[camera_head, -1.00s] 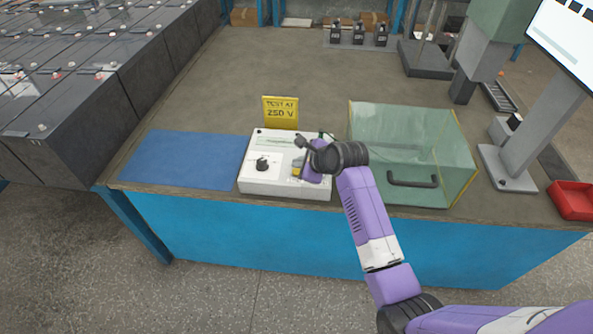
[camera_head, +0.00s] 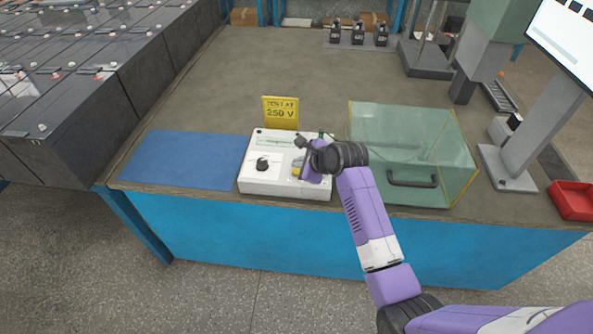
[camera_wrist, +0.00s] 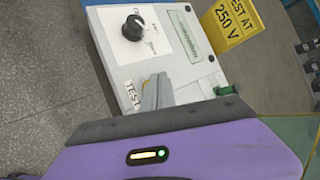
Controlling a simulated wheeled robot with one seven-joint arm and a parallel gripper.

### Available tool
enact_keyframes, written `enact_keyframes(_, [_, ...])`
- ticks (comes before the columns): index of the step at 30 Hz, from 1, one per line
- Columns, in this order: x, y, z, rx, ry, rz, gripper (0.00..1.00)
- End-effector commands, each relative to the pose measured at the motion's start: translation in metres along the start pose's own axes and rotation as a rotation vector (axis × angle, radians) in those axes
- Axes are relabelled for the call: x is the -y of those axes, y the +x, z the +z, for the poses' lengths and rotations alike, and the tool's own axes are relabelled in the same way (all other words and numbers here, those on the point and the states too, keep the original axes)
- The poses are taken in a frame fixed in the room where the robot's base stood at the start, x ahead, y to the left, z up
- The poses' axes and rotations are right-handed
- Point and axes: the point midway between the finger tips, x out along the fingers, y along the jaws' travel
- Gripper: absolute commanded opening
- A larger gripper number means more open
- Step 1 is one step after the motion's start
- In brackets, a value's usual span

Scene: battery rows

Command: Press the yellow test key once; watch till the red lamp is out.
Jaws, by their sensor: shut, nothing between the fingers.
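The white tester box (camera_head: 257,184) sits on the bench with a black knob (camera_head: 262,164) at its left; the wrist view also shows the box (camera_wrist: 112,45) and knob (camera_wrist: 134,27). My gripper (camera_head: 300,172) is over the box's right part. In the wrist view its grey fingers (camera_wrist: 157,92) are shut and empty, close to the "TEST" label (camera_wrist: 131,95). A small yellow patch (camera_head: 296,168) shows beside my gripper in the head view; I cannot tell whether it is the test key. I cannot make out the red lamp or whether the fingertips touch anything.
A yellow "TEST AT 250 V" sign (camera_head: 281,111) stands behind the box. A clear glass case (camera_head: 455,150) with a black handle stands close on the right. A blue mat (camera_head: 185,160) lies free on the left. A red tray (camera_head: 573,200) is far right.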

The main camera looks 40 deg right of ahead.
Motion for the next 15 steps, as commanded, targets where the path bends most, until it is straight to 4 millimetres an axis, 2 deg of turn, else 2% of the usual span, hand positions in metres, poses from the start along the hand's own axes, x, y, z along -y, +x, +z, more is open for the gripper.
enact_keyframes(15, [-0.0043, 0.0055, -0.0039, 0.0, 0.0, 0.001, 0.0])
